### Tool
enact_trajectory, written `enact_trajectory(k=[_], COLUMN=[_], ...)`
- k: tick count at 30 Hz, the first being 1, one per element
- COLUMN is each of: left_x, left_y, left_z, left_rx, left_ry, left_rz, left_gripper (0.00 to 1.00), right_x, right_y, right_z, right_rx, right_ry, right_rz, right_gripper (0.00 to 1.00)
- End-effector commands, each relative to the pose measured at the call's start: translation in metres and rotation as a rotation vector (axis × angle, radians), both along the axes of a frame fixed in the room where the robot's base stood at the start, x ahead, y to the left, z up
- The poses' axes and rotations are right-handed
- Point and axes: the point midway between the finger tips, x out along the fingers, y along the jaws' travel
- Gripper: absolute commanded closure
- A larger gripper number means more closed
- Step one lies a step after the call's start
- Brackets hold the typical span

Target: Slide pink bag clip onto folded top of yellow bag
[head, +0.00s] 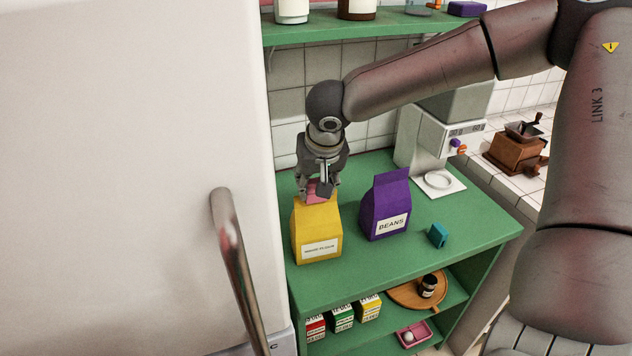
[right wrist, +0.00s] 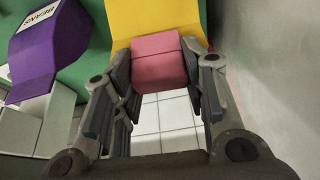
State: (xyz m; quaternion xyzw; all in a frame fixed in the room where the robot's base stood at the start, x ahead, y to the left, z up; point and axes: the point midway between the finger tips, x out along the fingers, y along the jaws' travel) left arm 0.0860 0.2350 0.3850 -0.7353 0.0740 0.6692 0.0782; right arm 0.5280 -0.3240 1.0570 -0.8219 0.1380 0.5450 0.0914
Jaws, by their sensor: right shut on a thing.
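The yellow bag (head: 316,226) stands upright on the green shelf, with a white label on its front. The pink bag clip (head: 319,192) is at the bag's top. My right gripper (head: 320,188) comes down from above and is shut on the clip. In the right wrist view the pink clip (right wrist: 158,62) sits between the two fingers, against the edge of the yellow bag (right wrist: 150,18). I cannot tell how far the clip is over the folded top. My left gripper is not in view.
A purple beans bag (head: 386,208) stands right of the yellow bag, with a teal clip (head: 438,235) beyond it. The white fridge door (head: 120,180) is close on the left. An upper green shelf (head: 350,26) runs behind. Small cartons (head: 342,317) stand on the shelf below.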

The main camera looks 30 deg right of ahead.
Motion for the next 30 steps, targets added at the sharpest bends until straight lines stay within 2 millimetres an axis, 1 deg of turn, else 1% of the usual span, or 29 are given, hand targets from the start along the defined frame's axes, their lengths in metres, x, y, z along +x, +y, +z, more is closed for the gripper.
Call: enact_trajectory(k=[1,8,9,14,25,28,30], left_x=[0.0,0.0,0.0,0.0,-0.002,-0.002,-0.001], left_y=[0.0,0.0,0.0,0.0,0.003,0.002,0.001], left_z=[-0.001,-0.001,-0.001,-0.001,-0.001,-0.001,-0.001], left_rx=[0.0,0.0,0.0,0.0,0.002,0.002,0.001], left_ry=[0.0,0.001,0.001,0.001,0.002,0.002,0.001], left_rz=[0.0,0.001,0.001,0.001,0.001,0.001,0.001], left_gripper=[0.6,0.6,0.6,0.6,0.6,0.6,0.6], right_x=[-0.003,-0.004,-0.004,-0.004,-0.003,-0.005,-0.008], right_y=[0.0,0.0,0.0,0.0,0.0,0.001,0.003], right_z=[-0.005,-0.007,-0.007,-0.008,-0.003,0.004,0.014], right_rx=[0.002,0.004,0.004,0.002,0.002,0.002,0.004], right_ry=[0.01,0.015,0.015,0.016,0.009,0.006,0.004], right_rz=[0.0,-0.002,-0.002,-0.002,-0.002,-0.002,-0.002], right_gripper=[0.74,0.74,0.55,0.35,0.35,0.35,0.35])
